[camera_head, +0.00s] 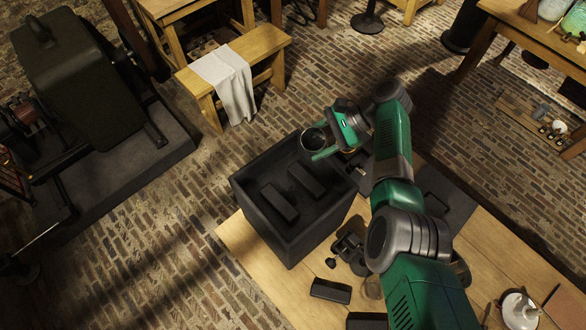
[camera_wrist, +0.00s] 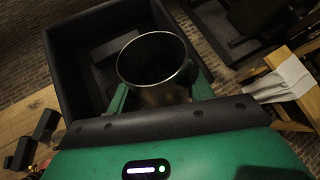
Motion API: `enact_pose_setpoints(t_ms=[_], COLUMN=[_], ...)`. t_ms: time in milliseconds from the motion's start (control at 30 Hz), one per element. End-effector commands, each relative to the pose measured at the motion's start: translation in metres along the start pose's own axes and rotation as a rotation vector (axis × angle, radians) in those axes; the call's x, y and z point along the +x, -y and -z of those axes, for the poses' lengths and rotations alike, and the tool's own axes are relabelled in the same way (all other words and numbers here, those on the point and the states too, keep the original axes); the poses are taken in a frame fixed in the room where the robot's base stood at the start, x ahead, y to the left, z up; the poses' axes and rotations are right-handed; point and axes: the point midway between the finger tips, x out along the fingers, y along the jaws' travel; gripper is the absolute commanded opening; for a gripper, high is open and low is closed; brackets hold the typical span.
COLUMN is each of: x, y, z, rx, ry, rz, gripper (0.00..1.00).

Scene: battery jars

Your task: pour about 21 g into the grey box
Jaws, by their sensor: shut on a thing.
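The grey box (camera_head: 262,222) is a deep, open, dark box at the table's left end, with two dark raised bars inside. Its wall and inside also show in the wrist view (camera_wrist: 65,75). My gripper (camera_head: 326,150) is shut on a round metal cup (camera_head: 311,141), at the box's far right corner in the head view. The cup (camera_wrist: 155,92) sits between my two green fingers in the wrist view, its mouth showing and the box behind it. The cup's inside is dark, so I cannot tell its contents. No stream of material shows.
The wooden table (camera_head: 237,237) holds dark blocks (camera_head: 331,290) and small black parts (camera_head: 347,247) right of the box. A bench (camera_head: 262,45) with a white cloth (camera_head: 228,82) stands behind on the brick floor. A dark machine (camera_head: 75,80) is at far left.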

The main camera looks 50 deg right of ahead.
Motion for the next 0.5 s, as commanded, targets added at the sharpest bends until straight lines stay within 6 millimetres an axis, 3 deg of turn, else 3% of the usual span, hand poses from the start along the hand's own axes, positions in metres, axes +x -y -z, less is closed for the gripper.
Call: enact_pose_setpoints(t_ms=[33,133,500], x=[-0.006,-0.006,0.008], y=[0.001,-0.001,-0.011], z=[-0.011,-0.015,-0.018], rx=[-0.012,-0.041,-0.145], ry=[-0.020,-0.059,-0.206], rz=[0.005,0.016,0.057], gripper=[0.27,0.27,0.27])
